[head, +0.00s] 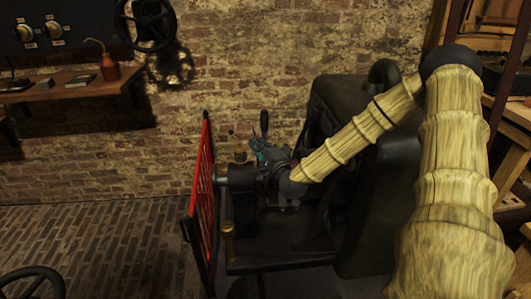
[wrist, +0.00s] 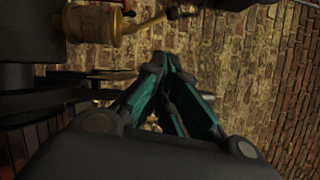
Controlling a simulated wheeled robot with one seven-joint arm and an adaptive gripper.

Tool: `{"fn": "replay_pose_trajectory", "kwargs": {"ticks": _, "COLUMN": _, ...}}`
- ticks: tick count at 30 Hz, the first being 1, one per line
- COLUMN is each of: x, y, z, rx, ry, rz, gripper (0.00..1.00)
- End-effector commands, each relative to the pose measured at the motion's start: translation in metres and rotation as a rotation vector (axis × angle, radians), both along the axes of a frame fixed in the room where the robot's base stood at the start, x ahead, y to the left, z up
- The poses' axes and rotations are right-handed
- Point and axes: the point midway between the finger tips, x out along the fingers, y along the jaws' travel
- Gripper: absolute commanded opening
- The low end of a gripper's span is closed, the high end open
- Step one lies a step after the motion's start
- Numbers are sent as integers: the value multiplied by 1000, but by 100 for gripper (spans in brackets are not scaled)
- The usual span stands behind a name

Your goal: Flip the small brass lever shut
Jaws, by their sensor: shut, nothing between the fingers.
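My gripper (wrist: 170,62) is shut and empty, its teal-padded fingers meeting at the tips in the wrist view. In the head view my gripper (head: 259,155) is over the dark machine, partly hidden by my own wrist. A brass cup-like fitting (wrist: 95,23) shows at the top left of the wrist view, with a thin brass arm reaching right from it. This may be the small brass lever, but I cannot tell its position. The fingertips are apart from it in the picture.
The dark machine (head: 375,200) stands below and right of my gripper. A red slatted guard (head: 203,195) stands at its left, near a brass handle (head: 228,240). A brick wall (head: 240,75) is behind. A wooden shelf (head: 70,90) is at left, above open brick floor (head: 100,240).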

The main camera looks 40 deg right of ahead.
Motion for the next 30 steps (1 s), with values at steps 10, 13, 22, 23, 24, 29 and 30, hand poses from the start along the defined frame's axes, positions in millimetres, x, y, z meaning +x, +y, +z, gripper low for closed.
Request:
{"fn": "replay_pose_trajectory", "kwargs": {"ticks": 10, "x": 47, "y": 8, "z": 4, "rx": -1, "ry": 1, "rz": 3, "gripper": 0}}
{"fn": "replay_pose_trajectory", "kwargs": {"ticks": 13, "x": 54, "y": 13, "z": 7, "rx": -1, "ry": 0, "rz": 2, "gripper": 0}}
{"fn": "replay_pose_trajectory", "kwargs": {"ticks": 22, "x": 62, "y": 19, "z": 10, "rx": 1, "ry": 0, "rz": 0, "gripper": 0}}
{"fn": "replay_pose_trajectory", "kwargs": {"ticks": 23, "x": 62, "y": 19, "z": 10, "rx": 1, "ry": 0, "rz": 0, "gripper": 0}}
{"fn": "replay_pose_trajectory", "kwargs": {"ticks": 24, "x": 62, "y": 19, "z": 10, "rx": 1, "ry": 0, "rz": 0, "gripper": 0}}
{"fn": "replay_pose_trajectory", "kwargs": {"ticks": 29, "x": 62, "y": 19, "z": 10, "rx": 1, "ry": 0, "rz": 0, "gripper": 0}}
{"fn": "replay_pose_trajectory", "kwargs": {"ticks": 30, "x": 62, "y": 9, "z": 10, "rx": 0, "ry": -1, "rz": -1, "gripper": 0}}
